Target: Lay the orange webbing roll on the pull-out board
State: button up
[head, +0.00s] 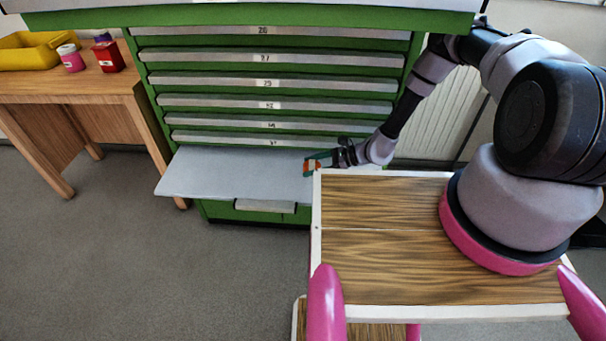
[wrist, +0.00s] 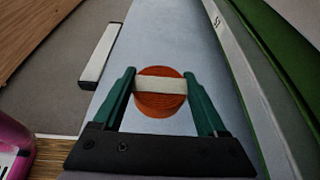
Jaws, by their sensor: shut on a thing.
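The orange webbing roll (wrist: 160,104) with a pale band around it is between the green fingers of my gripper (wrist: 160,85) in the wrist view. The fingers are shut on it at the band. In the head view the roll (head: 312,166) shows small and orange in my gripper (head: 318,160). The pull-out board (head: 225,175) is the pale grey shelf out from the green cabinet, and it also fills the middle of the wrist view (wrist: 150,40). The roll is over the board's right part. I cannot tell whether it touches the board.
The green cabinet (head: 148,75) has several numbered drawers above the board. A pale handle (head: 265,206) sticks out below it. A wooden table (head: 75,88) at left bears a yellow bin (head: 30,50), a pink jar (head: 71,60) and a red box (head: 108,58). The board's left part is clear.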

jog(key=shift+d+f, duration=0.1)
jog(key=shift+f, duration=2.15)
jog(key=shift+f, duration=0.2)
jog(key=o, duration=1.3)
jog(key=shift+r, duration=0.1)
jog(key=shift+d+r, duration=0.15)
jog(key=v, duration=1.1)
jog(key=shift+d+r, duration=0.1)
jog(key=shift+d, duration=0.25)
